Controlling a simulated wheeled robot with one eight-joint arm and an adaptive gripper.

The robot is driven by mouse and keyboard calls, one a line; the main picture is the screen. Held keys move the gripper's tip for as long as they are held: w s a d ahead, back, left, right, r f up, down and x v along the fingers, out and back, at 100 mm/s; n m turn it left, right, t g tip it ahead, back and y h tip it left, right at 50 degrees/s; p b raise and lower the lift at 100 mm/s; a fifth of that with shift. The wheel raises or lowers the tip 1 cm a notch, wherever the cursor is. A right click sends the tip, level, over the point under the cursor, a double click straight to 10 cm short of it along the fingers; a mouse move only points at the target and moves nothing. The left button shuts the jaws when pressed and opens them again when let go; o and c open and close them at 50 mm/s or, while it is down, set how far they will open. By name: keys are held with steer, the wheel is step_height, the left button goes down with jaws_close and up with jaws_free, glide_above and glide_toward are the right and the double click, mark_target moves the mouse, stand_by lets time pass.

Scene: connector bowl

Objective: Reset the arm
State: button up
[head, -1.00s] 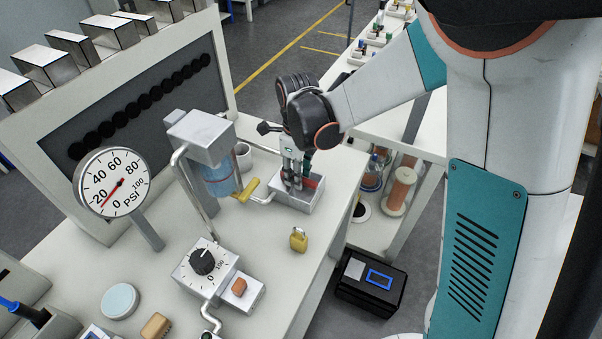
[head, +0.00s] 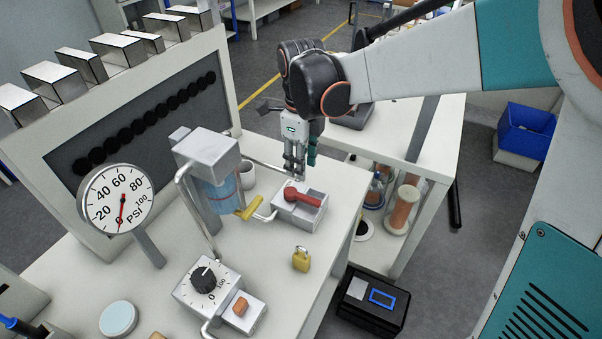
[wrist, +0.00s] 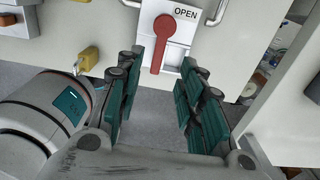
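My gripper (head: 298,172) hangs above and just behind a small white box (head: 312,220) with a red lever handle (head: 304,196). In the wrist view the two teal-padded fingers (wrist: 160,62) are spread apart with nothing between them. The red handle (wrist: 160,42) lies ahead of them, pointing down the picture, beside the word OPEN. My gripper looks clear of the handle. My arm reaches in from the upper right of the head view.
A pressure gauge (head: 117,198), a blue-liquid vessel (head: 216,190), a yellow lever (head: 249,209), a padlock (head: 301,259) and a dial box (head: 204,281) crowd the bench. A black box (head: 372,298) sits beside the bench.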

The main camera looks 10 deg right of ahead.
steer(key=shift+r, duration=0.7)
steer(key=s+d+r+n+t, duration=0.2)
steer(key=s+d+n, duration=0.4)
steer(key=s+n, duration=0.3)
steer(key=s+d+r+n+t, duration=0.2)
steer(key=s+d+n+t, duration=0.3)
steer(key=n, duration=1)
steer(key=s+d, duration=0.2)
steer(key=s, duration=0.1)
steer(key=shift+s+d+r+n, duration=0.3)
steer(key=shift+s+n, duration=0.1)
